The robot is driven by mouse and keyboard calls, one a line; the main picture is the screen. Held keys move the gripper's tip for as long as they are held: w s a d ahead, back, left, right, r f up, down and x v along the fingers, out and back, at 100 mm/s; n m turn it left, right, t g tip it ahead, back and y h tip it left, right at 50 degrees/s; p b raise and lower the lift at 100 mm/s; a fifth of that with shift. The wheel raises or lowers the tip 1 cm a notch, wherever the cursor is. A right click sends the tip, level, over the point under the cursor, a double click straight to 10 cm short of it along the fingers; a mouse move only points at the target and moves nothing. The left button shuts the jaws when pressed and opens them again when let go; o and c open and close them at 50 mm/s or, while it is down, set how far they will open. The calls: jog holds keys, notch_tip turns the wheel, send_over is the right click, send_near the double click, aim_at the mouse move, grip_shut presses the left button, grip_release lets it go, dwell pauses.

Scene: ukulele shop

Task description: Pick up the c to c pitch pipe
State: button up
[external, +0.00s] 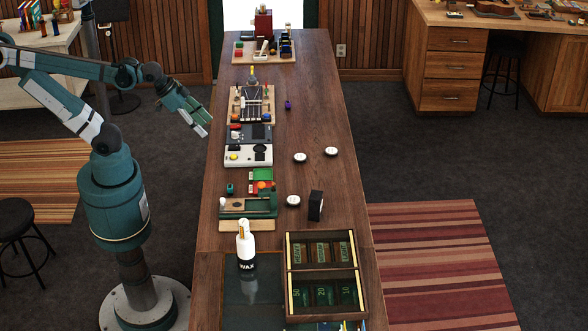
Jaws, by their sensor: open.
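Three small round discs with white tops and dark rims lie on the long wooden table and look like pitch pipes. One disc (300,157) is near the table's middle, another disc (331,151) is to its right, and a third disc (293,200) is nearer the camera. Their lettering is too small to read, so I cannot tell which is the c to c one. A black block-shaped item (316,205) stands just right of the third disc. My gripper (203,122) is open and empty, raised at the table's left edge, apart from all the discs.
A white wax bottle (246,244) and a dark compartment box (288,285) stand at the near end. A grey-white device (248,155), a green-based fixture (262,222) and a wooden board with strings (252,104) line the left side. The table's right strip is mostly clear.

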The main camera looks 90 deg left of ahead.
jog(key=shift+c, duration=0.8)
jog(key=shift+w+r, duration=0.1)
jog(key=w+d+f+n+g, duration=0.1)
jog(key=w+d+n+g, duration=0.15)
jog(key=w+n, duration=0.45)
jog(key=w+d+f+n+g, duration=0.1)
jog(key=w+d+n, duration=0.15)
jog(key=w, duration=0.95)
jog(key=shift+w+d+f+n+g, duration=0.6)
jog(key=shift+w+d+f+n, duration=0.9)
jog(key=shift+w+f, duration=1.25)
jog(key=shift+w+d+f+n+g, duration=0.65)
jog(key=shift+w+d+f+n, duration=0.9)
jog(key=shift+w+f, duration=1.2)
jog(key=shift+w+d+f+n+g, duration=0.6)
jog(key=shift+w+d+f+n, duration=0.9)
jog(key=shift+w+f, duration=1.25)
jog(key=shift+s+f, duration=0.1)
jog(key=shift+s, duration=0.05)
